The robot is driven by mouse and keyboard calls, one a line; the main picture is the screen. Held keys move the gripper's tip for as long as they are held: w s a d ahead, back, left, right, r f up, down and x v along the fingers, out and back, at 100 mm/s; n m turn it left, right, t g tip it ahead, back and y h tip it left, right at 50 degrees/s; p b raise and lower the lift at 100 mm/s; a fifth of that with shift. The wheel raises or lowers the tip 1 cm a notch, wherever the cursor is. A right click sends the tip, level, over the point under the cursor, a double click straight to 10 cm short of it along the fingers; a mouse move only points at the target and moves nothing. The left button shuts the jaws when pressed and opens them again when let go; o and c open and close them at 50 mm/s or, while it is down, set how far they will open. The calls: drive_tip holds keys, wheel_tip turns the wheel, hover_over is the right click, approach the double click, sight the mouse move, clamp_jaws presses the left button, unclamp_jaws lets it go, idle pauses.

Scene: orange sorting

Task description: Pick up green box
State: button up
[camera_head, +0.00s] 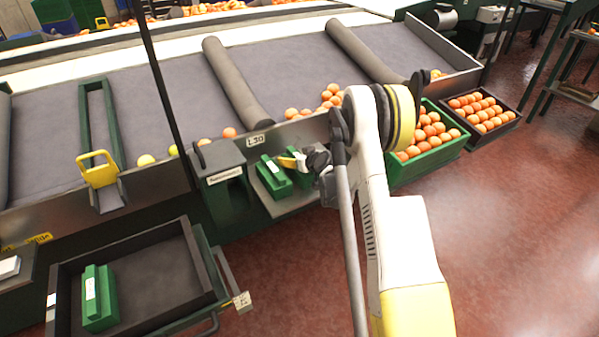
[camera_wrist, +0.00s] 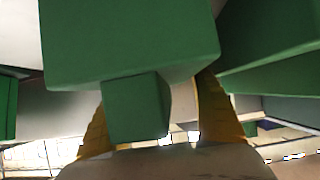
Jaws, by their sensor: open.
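A green box (camera_head: 273,178) with a pale label sits on the small shelf below the conveyor. Another green box (camera_head: 300,176) stands to its right, partly hidden by my gripper (camera_head: 294,161). In the wrist view, a green box (camera_wrist: 130,40) fills the upper middle, very close. Its smaller green block (camera_wrist: 137,107) lies between the two yellow fingers of my gripper (camera_wrist: 156,92). The fingers are apart, one on each side of the block; a gap shows on the right, and contact on the left is unclear. More green surface (camera_wrist: 270,45) shows at right.
A dark tray cart (camera_head: 150,268) at lower left holds one green box (camera_head: 99,297). A green crate of oranges (camera_head: 428,158) and a dark crate of oranges (camera_head: 482,112) stand right of my arm. Loose oranges lie along the conveyor edge. The red floor at right is clear.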

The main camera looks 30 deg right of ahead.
drive_tip(key=shift+r, duration=0.1)
drive_tip(key=shift+c, duration=0.5)
drive_tip(key=c, duration=1.1)
